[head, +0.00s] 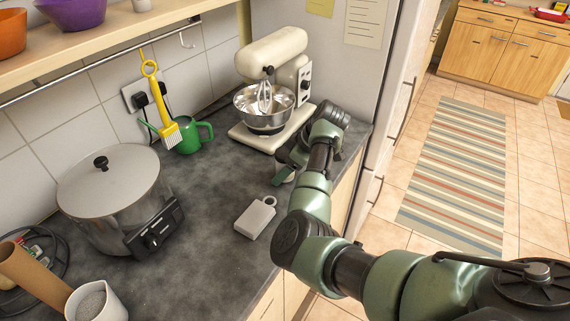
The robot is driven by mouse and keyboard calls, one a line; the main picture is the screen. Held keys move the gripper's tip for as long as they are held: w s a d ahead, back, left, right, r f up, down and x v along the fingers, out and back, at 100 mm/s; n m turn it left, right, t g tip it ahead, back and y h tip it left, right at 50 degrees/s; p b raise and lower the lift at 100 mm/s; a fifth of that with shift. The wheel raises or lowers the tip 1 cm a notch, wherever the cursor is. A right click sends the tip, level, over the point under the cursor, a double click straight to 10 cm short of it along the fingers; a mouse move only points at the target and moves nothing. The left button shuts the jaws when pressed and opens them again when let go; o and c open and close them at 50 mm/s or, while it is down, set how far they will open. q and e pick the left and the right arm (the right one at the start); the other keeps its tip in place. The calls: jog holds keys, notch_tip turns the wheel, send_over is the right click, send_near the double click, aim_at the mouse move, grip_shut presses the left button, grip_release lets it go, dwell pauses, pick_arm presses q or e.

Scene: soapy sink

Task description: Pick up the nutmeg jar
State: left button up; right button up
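My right arm comes in from the right and reaches over the counter. Its gripper (284,177) is low over the counter, just in front of the stand mixer, and partly hidden by my own arm. A small pale thing (289,177) shows at the fingers; it may be the nutmeg jar, but it is mostly covered and I cannot read a label. I cannot tell whether the fingers are closed on it. My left gripper is not in view.
The stand mixer (273,52) with its steel bowl stands behind the gripper. A grey block with a ring (254,219), a green watering can (189,138), a large lidded pot (108,187) and a white cup (113,309) stand on the dark counter (205,205). The counter's middle is clear.

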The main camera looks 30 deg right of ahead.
jog(key=c, duration=1.4)
jog(key=shift+c, duration=0.8)
jog(key=shift+r, duration=0.15)
